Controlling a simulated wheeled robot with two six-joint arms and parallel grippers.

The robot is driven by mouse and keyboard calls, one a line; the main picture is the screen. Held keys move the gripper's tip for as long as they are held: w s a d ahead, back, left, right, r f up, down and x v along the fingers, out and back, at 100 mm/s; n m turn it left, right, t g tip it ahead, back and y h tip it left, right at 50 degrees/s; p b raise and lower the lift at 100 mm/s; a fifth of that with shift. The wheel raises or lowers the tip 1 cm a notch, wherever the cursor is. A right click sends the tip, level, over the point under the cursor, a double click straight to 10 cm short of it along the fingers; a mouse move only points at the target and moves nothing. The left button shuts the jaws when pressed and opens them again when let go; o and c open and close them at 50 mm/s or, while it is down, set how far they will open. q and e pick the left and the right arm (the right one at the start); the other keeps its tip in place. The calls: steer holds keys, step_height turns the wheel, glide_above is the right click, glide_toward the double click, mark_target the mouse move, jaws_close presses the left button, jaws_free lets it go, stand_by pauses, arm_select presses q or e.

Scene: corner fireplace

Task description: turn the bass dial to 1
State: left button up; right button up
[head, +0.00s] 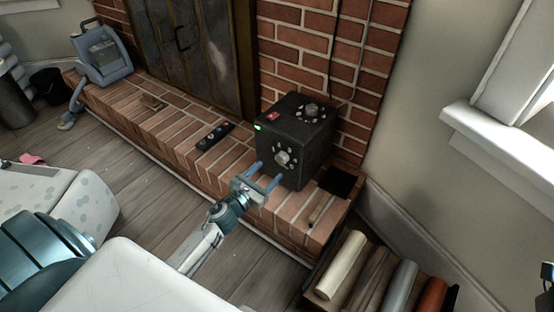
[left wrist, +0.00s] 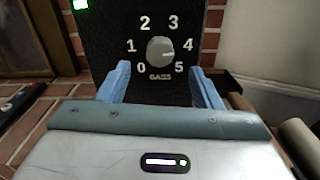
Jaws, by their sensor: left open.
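A black speaker box (head: 297,139) stands on the brick hearth. Its front has a grey round bass dial (head: 283,157). In the left wrist view the bass dial (left wrist: 160,50) sits above the word BASS, ringed by the numbers 0 to 5. A faint mark on the knob seems to point right, near 4; I cannot read it exactly. My left gripper (head: 267,173) is open, its blue fingers reaching toward the box front just below the dial. In the left wrist view the left gripper (left wrist: 159,82) has one finger each side of the dial, with nothing between them. My right gripper is not seen.
A second knob (head: 312,109) and a red switch (head: 272,117) are on the box top. A dark remote (head: 214,136) lies left of the box. A dark flat square (head: 341,182) lies to its right.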

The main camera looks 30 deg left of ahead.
mark_target(280, 160)
arm_select(q)
steer(key=w, duration=0.6)
steer(key=shift+d+p, duration=0.4)
steer(key=c, duration=1)
